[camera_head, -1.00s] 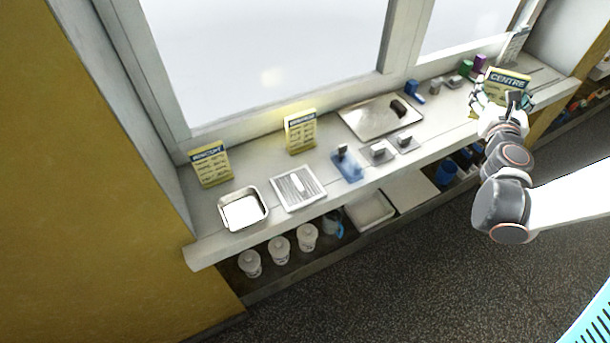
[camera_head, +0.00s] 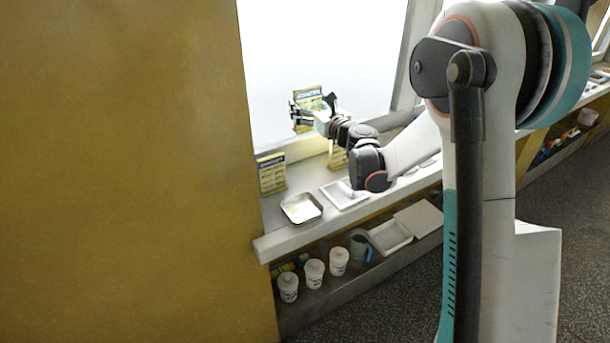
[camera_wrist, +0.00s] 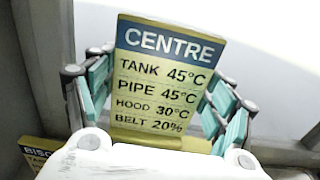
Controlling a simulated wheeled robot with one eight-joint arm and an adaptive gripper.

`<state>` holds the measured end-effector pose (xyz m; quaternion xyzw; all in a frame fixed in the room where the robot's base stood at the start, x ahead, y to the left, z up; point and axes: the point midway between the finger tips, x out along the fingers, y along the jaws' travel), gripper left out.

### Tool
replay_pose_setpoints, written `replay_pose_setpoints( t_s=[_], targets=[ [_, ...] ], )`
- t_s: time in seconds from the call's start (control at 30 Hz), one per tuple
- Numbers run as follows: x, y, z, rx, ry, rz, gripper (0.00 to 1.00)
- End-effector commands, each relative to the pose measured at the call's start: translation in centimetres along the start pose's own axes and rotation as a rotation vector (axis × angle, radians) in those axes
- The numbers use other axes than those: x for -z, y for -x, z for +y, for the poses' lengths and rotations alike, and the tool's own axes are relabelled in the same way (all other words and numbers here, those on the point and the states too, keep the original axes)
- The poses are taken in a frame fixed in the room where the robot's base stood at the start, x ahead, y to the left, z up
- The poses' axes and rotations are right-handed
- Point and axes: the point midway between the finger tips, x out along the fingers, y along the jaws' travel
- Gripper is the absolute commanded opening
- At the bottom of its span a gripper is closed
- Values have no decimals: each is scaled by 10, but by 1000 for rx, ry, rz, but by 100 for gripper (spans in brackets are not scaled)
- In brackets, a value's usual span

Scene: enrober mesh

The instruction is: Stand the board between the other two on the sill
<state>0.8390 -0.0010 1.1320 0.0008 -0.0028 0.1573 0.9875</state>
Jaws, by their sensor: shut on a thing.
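The yellow board with a blue heading reading CENTRE (camera_wrist: 165,85) is held in my gripper (camera_wrist: 158,95), with fingers on both its sides. In the head view the held board (camera_head: 308,93) is up in front of the window, above the sill (camera_head: 275,235), with my gripper (camera_head: 311,110) around it. The left board (camera_head: 271,173) stands on the sill near the yellow wall; part of it, reading BISC, shows in the wrist view (camera_wrist: 38,150). Another board (camera_head: 337,157) stands farther right, partly hidden by my arm. In the picture, the held board appears between these two.
A metal tray (camera_head: 289,220) and a white tray (camera_head: 333,189) lie along the sill's front. White tubs (camera_head: 314,272) stand on the shelf below. The window frame and glass (camera_head: 290,50) rise behind the sill. My arm hides much of the sill's right part.

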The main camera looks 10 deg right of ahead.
Motion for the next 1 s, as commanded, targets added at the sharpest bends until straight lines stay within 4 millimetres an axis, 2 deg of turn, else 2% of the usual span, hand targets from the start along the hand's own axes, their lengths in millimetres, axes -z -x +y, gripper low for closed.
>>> replay_pose_setpoints(
  t_s=[0.2, 0.5, 0.63, 0.87, 1.0],
  targets=[
    [55, 0, 0, -1, 0, 0, 45],
    [125, 1, 1, 0, 0, 0, 45],
    [141, 1, 1, 0, 0, 0, 45],
    [154, 1, 1, 0, 0, 0, 45],
    [175, 1, 1, 0, 0, 0, 45]
  ],
)
